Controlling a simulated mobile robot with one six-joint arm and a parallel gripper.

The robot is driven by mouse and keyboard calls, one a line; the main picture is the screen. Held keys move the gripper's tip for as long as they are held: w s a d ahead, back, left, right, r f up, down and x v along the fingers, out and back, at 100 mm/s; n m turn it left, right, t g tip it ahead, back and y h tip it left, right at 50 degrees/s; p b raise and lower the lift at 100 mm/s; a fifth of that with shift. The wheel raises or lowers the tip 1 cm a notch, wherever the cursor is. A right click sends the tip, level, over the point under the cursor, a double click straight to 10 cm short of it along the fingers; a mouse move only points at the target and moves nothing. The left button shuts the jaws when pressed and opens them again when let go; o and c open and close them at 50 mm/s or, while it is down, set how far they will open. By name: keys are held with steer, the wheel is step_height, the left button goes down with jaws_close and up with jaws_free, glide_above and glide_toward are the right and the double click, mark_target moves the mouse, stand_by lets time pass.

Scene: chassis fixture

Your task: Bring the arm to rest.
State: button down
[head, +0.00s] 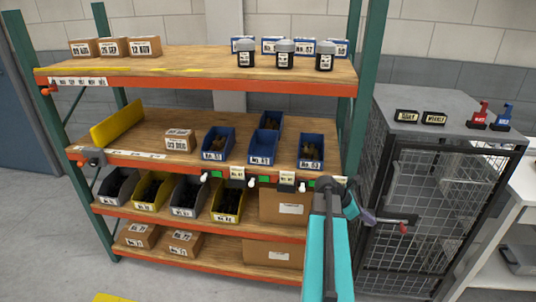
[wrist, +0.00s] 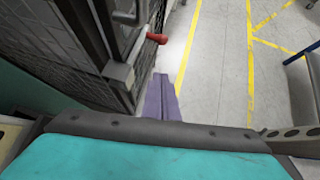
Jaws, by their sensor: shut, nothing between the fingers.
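My arm, teal with dark joints, rises from the bottom of the head view in front of the shelf rack and bends over to the right.
A mesh cage (head: 437,200) stands right of the rack, with a red-tipped handle (wrist: 156,38) near my gripper. The rack (head: 200,88) holds blue bins, cartons and black jars. A white bench (head: 522,185) is far right. Floor (wrist: 215,75) with yellow lines is open beyond my gripper.

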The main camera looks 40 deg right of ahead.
steer(key=w+a+f+n+t, duration=0.1)
steer(key=w+a+f+n, duration=0.2)
steer(key=w+a+f, duration=0.65)
steer(key=w+a+f+n+t+y, duration=0.1)
steer(key=a+f, duration=0.5)
steer(key=a, duration=0.3)
steer(key=w+a+f+n, duration=0.2)
steer(key=a+f, duration=0.4)
steer(key=a, duration=0.4)
steer(key=s+a+f+m+y, duration=0.2)
steer(key=s+a+f+m, duration=0.3)
steer(key=a, duration=0.5)
steer(key=s+a+f+m+g+y, duration=0.1)
steer(key=s+a+f+m, duration=0.4)
steer(key=a, duration=0.5)
steer(key=s+a+f+m+y, duration=0.4)
steer(key=s+a+f+m, duration=0.1)
steer(key=a, duration=0.6)
steer(key=shift+s+m+g, duration=0.3)
steer(key=shift+s+m, duration=0.45)
steer(key=shift+m, duration=0.15)
